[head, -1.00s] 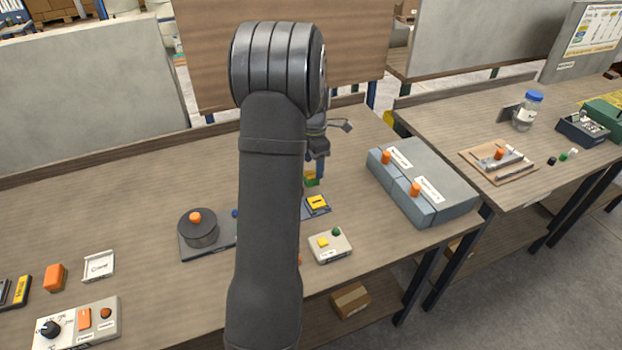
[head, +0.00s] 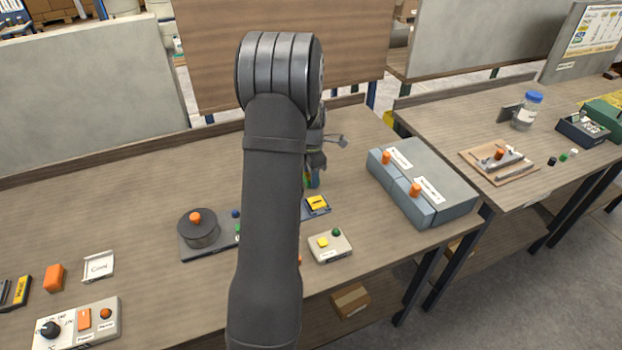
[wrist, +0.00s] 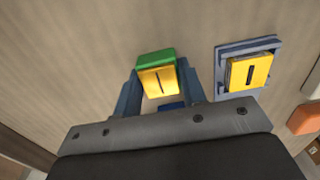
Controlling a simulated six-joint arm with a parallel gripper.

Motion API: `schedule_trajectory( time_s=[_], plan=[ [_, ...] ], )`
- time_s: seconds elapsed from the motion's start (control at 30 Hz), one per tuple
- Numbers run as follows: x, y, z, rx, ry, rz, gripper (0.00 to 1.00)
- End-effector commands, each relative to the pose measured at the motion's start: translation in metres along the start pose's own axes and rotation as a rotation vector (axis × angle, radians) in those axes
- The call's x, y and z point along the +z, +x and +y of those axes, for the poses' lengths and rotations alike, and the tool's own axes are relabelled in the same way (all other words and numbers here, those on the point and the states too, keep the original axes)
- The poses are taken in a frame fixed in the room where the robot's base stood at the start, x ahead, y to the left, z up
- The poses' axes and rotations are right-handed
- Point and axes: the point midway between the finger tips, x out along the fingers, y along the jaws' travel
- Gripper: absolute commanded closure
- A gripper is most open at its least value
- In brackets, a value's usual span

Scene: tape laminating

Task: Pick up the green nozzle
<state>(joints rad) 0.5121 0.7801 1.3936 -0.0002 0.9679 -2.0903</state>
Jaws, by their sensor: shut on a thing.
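The green nozzle (wrist: 155,58) is a small green block with a yellow slotted face. It sits between the two blue fingers of my gripper (wrist: 157,75) in the wrist view, and the fingers are shut on it. In the head view my gripper (head: 314,172) is low over the table behind my arm. The nozzle is almost wholly hidden there. I cannot tell whether it still touches the table.
A blue-grey tray with a yellow slotted block (wrist: 248,72) stands just right of my gripper. A grey box with orange knobs (head: 425,182) is further right. A dark round device (head: 198,228) is to the left. The table behind is clear.

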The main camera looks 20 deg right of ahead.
Motion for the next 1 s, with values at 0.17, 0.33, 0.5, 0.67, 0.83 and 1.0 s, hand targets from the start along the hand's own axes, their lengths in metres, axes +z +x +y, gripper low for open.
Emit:
schedule_trajectory(
  time_s=[0.17, 0.33, 0.5, 0.67, 0.83, 1.0],
  plan=[
    [0.0, -0.002, 0.0, 0.001, 0.0, 0.0, 0.88],
    [0.0, -0.013, 0.001, 0.002, 0.0, -0.001, 0.88],
    [0.001, -0.041, 0.001, 0.005, 0.0, -0.002, 0.88],
    [0.019, -0.063, -0.03, 0.003, 0.005, -0.002, 0.88],
    [0.037, -0.085, -0.063, 0.003, 0.005, -0.002, 0.88],
    [0.051, -0.101, -0.087, 0.001, 0.003, 0.0, 0.88]
  ],
)
